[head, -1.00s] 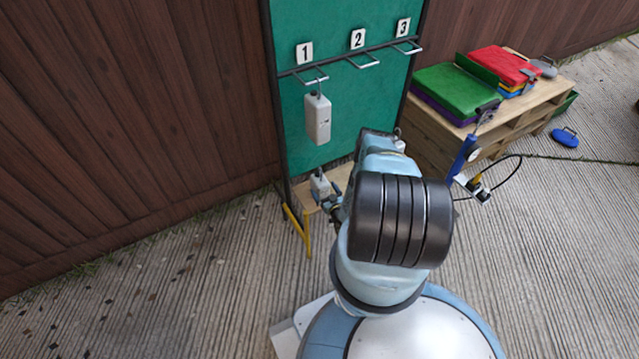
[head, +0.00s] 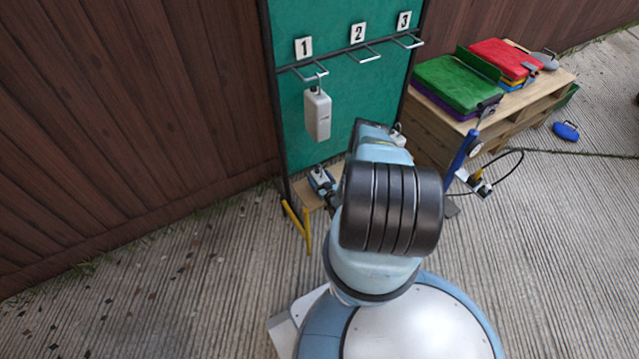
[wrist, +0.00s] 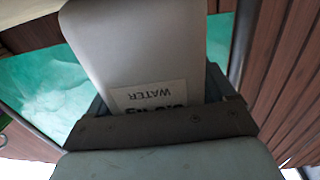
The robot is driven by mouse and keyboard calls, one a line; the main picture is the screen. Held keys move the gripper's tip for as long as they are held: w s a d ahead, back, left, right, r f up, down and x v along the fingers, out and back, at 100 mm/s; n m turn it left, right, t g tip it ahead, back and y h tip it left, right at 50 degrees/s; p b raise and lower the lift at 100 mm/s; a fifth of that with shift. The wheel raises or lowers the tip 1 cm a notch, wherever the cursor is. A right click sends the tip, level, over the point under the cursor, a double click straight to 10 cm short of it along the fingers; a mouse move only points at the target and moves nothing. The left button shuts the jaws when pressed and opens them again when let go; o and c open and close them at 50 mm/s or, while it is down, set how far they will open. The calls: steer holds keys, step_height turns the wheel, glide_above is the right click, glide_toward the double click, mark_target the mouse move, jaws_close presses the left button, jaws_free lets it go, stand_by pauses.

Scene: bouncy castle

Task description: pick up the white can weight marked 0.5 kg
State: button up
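A small white can (head: 318,172) is at the low wooden shelf below the green board. In the wrist view the pale can (wrist: 140,50) fills the middle, with an upside-down label reading WATER and a second line partly hidden, so its weight mark is not clearly readable. My gripper (head: 323,184) is at this can, with its blue-grey fingers on either side of the can's lower part. The fingers look close against its sides, but whether they press on it is unclear. My arm hides part of the shelf.
A larger white can (head: 318,114) hangs from the hook under sign 1, above my gripper. The green board (head: 345,100) has empty hooks under 2 and 3. A pallet table (head: 440,138) with coloured pads (head: 458,84) stands right. A wooden fence (head: 130,120) is left.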

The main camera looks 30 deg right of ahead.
steer(key=c, duration=1)
steer(key=shift+c, duration=0.5)
steer(key=shift+r, duration=0.1)
